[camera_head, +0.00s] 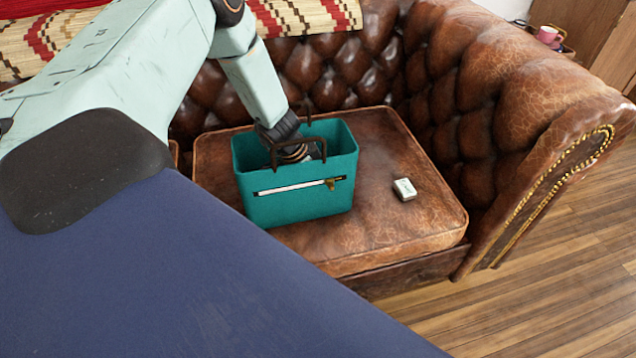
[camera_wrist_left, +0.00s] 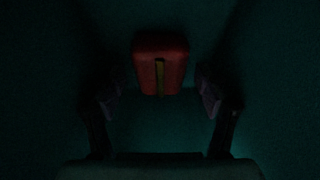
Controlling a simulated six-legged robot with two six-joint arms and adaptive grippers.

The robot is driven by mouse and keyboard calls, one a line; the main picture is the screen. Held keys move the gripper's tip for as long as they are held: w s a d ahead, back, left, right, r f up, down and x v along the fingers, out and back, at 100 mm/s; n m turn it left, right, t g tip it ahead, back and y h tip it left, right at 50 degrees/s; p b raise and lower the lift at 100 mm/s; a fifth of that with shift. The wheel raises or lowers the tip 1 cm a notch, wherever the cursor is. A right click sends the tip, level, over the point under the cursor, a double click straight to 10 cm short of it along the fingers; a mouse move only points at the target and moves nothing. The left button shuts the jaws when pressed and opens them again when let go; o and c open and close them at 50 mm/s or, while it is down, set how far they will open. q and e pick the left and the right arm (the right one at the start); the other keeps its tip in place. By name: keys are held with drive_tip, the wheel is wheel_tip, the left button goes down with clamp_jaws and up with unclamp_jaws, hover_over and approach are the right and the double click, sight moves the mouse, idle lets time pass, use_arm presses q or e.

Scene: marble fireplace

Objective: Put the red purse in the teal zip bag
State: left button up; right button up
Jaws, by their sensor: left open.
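The teal zip bag (camera_head: 297,203) stands upright and open at the top on the sofa's seat cushion. It has dark handles and a zip across its front. My left arm reaches down into the bag, and its gripper is hidden inside it in the head view. In the dark left wrist view, the red purse (camera_wrist_left: 160,65) with a vertical gold strip lies inside the teal bag. My left gripper (camera_wrist_left: 160,105) is open, with its fingers apart to either side of the purse's near end, and I see gaps between them and the purse. My right gripper is not in view.
The bag rests on a brown leather seat cushion (camera_head: 385,235). A small white box (camera_head: 404,189) lies right of the bag. The tufted sofa arm (camera_head: 520,90) rises at the right, and a patterned blanket (camera_head: 300,14) covers the back. Wooden floor (camera_head: 540,270) is clear at lower right.

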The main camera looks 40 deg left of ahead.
use_arm(q)
drive_tip(key=shift+r+p, duration=0.2)
drive_tip(key=shift+p, duration=0.1)
drive_tip(key=p+v, duration=0.8)
drive_tip(key=v, duration=0.4)
drive_tip(key=shift+w+f, duration=0.1)
wheel_tip(320, 180, up, 17)
drive_tip(key=p, duration=1.5)
drive_tip(key=shift+f, duration=0.1)
idle(0.3)
